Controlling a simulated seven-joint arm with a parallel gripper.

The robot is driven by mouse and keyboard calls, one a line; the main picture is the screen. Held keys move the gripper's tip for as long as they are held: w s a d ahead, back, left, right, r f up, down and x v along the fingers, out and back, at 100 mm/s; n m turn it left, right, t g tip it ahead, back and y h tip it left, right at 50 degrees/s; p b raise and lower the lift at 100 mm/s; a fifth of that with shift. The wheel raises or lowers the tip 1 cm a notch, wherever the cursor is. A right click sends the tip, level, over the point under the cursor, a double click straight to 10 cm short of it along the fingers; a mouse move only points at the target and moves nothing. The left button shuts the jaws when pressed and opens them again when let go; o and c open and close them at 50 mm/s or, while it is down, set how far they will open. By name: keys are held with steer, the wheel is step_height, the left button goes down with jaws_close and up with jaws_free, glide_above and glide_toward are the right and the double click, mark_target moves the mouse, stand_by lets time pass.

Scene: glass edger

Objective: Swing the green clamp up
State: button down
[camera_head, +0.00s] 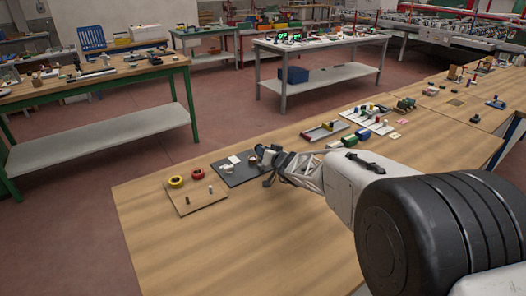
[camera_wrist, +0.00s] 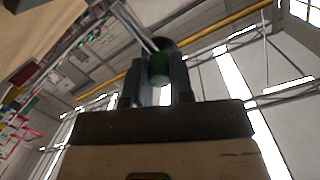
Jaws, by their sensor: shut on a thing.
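In the wrist view the green clamp's grip (camera_wrist: 159,70) sits between the two dark fingers of my gripper (camera_wrist: 157,84), which are shut on it. A thin metal rod (camera_wrist: 139,28) runs from the grip to the upper left, and a dark rounded part shows behind it. In the head view my gripper (camera_head: 268,163) is low over the right end of a dark base plate (camera_head: 236,181) on the wooden bench. There the clamp is mostly hidden by my gripper, and its green part cannot be made out.
Left of the plate, a wooden board (camera_head: 187,207) bears pegs, with a yellow ring (camera_head: 176,181) and a red ring (camera_head: 197,173) by it. Right of my gripper stand a grey tray (camera_head: 325,131) and several small coloured items. The bench front (camera_head: 250,245) is clear.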

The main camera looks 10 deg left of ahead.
steer(key=shift+s+d+f+t+y, duration=0.1)
steer(key=shift+s+d+t+y, duration=0.1)
steer(key=shift+t+y, duration=0.2)
steer(key=c, duration=1)
jaws_free()
steer(key=shift+s+d, duration=0.1)
steer(key=v, duration=0.7)
steer(key=shift+s+d, duration=0.2)
